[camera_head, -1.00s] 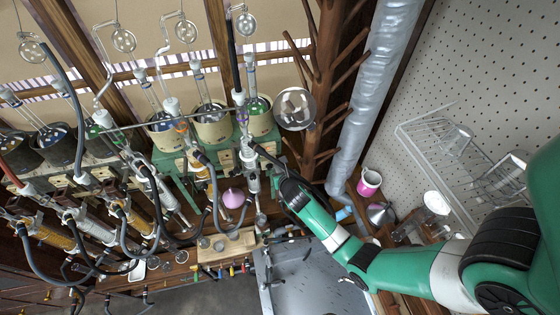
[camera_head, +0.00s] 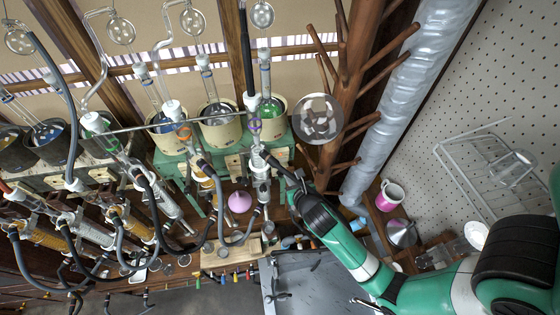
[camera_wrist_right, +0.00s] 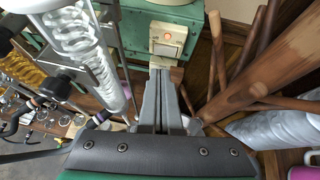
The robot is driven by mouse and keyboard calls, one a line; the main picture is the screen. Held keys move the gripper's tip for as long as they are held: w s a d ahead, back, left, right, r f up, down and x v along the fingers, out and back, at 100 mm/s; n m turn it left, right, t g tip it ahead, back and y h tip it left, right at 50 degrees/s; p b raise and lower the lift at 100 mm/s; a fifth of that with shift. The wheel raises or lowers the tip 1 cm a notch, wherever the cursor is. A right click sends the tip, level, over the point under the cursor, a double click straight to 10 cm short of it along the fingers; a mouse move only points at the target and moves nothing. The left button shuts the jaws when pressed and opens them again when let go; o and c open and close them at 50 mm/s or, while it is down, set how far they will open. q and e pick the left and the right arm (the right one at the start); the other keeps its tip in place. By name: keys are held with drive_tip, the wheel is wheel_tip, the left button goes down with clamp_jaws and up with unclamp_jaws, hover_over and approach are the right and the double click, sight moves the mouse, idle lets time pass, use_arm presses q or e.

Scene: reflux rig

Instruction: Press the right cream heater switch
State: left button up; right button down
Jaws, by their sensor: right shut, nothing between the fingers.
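In the right wrist view the cream switch plate (camera_wrist_right: 168,40) sits on the front of a green heater base (camera_wrist_right: 135,22). It has a small round light and a rocker below it. My right gripper (camera_wrist_right: 162,72) is shut and empty. Its fingertips point at the plate and lie just below its lower edge in the picture; I cannot tell whether they touch it. In the head view the right gripper (camera_head: 298,176) is at the rightmost heater base (camera_head: 283,140), beside a glass condenser, and its tips are hard to make out. My left gripper is out of view.
A glass condenser (camera_wrist_right: 78,38) with a metal rod stands close left of the right gripper. A brown wooden rack with pegs (camera_head: 357,80) stands close right, before a silver duct (camera_head: 420,80). Hoses and flasks crowd the left. A pink mug (camera_head: 388,197) is at right.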

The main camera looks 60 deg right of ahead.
sight(282, 162)
drive_tip(key=shift+s+a, duration=0.1)
drive_tip(key=shift+a, duration=0.15)
drive_tip(key=b+x, duration=0.1)
drive_tip(key=x, duration=0.9)
drive_tip(key=shift+d+b, duration=0.1)
drive_tip(key=shift+b, duration=0.25)
drive_tip(key=shift+s+d+f+p, duration=0.1)
drive_tip(key=shift+s+d+p, duration=0.2)
drive_tip(key=shift+s+p, duration=0.4)
